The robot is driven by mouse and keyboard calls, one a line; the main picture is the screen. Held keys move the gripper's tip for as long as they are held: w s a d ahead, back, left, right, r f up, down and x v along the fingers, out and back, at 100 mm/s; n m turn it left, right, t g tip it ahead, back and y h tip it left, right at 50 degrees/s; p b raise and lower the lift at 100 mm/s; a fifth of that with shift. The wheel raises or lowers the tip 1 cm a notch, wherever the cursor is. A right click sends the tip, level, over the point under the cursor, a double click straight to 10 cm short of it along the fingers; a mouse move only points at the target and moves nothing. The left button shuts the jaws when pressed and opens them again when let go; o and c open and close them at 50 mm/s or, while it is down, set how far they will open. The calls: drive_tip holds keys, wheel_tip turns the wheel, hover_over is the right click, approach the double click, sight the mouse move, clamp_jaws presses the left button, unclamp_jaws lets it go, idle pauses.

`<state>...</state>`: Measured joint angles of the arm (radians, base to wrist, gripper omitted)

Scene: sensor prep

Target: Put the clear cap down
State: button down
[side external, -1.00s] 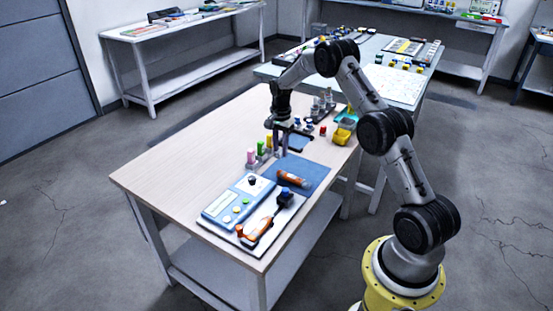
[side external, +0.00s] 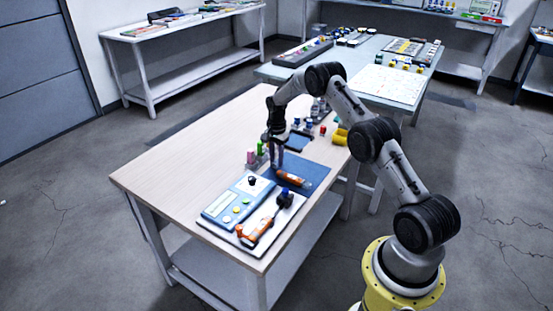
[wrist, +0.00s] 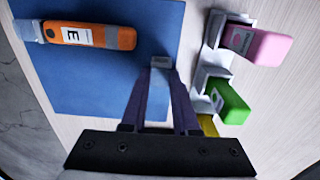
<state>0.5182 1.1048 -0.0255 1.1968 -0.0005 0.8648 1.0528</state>
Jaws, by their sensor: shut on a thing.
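My gripper (side external: 276,163) points down over the left edge of the blue mat (side external: 316,173). In the wrist view my gripper (wrist: 161,70) has its fingertips shut on a small, pale grey see-through piece, the clear cap (wrist: 160,62). The cap is over the mat's edge beside the rack; I cannot tell whether it touches the mat. An orange sensor body (wrist: 92,35) with a white "E" label and a grey end lies on the mat, apart from the gripper. It also shows in the side view (side external: 292,181).
A pale rack with pink (wrist: 258,44), green (wrist: 228,100) and yellow (wrist: 208,125) bottles stands close beside the gripper. A blue-white panel (side external: 234,200) and a tray with an orange tool (side external: 256,230) lie nearer the front. The table's left side is bare.

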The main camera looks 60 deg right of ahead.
drive_tip(key=shift+f, duration=0.2)
drive_tip(key=c, duration=0.7)
unclamp_jaws()
drive_tip(key=shift+r, duration=0.15)
